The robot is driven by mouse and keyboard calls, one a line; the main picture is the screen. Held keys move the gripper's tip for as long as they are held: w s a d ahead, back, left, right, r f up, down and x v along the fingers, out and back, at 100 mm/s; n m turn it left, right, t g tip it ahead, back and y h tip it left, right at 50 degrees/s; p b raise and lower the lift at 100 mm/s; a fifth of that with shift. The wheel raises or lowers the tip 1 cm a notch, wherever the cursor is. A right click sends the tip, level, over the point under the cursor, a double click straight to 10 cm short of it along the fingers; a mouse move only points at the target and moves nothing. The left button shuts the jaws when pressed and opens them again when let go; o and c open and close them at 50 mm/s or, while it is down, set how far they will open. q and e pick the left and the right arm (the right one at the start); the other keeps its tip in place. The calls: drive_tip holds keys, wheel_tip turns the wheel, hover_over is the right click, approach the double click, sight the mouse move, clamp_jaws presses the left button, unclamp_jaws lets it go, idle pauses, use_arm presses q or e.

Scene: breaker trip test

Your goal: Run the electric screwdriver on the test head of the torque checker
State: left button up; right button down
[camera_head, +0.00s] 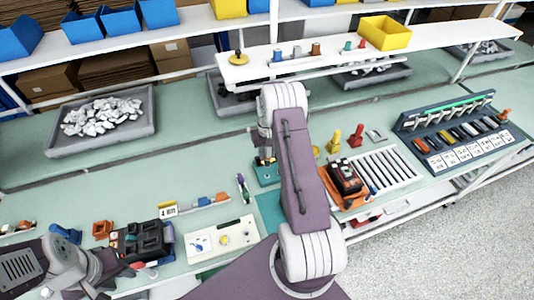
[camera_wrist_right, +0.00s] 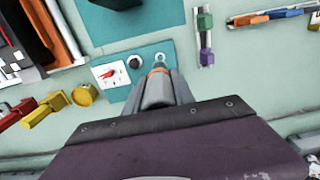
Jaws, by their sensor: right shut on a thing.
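The torque checker (camera_head: 268,176) is a small teal block on the bench, partly hidden by my right arm. The right wrist view shows its teal top (camera_wrist_right: 118,94), a white dial (camera_wrist_right: 108,73) with a red pointer, a black knob (camera_wrist_right: 134,62) and the round test head (camera_wrist_right: 159,57). My right gripper (camera_wrist_right: 160,88) is shut on the electric screwdriver (camera_wrist_right: 157,92), a grey body with an orange ring. The screwdriver's far end is close to the test head; I cannot tell whether they touch. My left gripper (camera_head: 112,266) is at lower left beside a black case; its opening is unclear.
A yellow figure-like part (camera_head: 334,140) and a red one (camera_head: 356,136) stand right of my right arm. An orange tray (camera_head: 345,200) and a rack (camera_head: 455,130) lie further right. A white board (camera_head: 222,241) is in front. A raised shelf (camera_head: 300,72) stands behind.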

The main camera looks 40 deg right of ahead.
sight(267, 166)
drive_tip(key=shift+d+f, duration=0.2)
drive_tip(key=shift+f, duration=0.1)
drive_tip(key=f+b, duration=0.2)
drive_tip(key=f, duration=0.1)
drive_tip(key=f+b, duration=0.1)
drive_tip(key=b, duration=0.1)
drive_tip(key=shift+a+f, duration=0.25)
drive_tip(key=shift+f, duration=0.15)
drive_tip(key=shift+d+f+b, duration=0.1)
drive_tip(key=shift+f+b, duration=0.4)
drive_tip(key=shift+f, duration=0.1)
drive_tip(key=shift+f+b, duration=0.6)
drive_tip(key=shift+f, duration=0.05)
idle(1.6)
drive_tip(key=shift+r, duration=0.1)
drive_tip(key=shift+r+p, duration=2.1)
drive_tip(key=shift+r, duration=0.85)
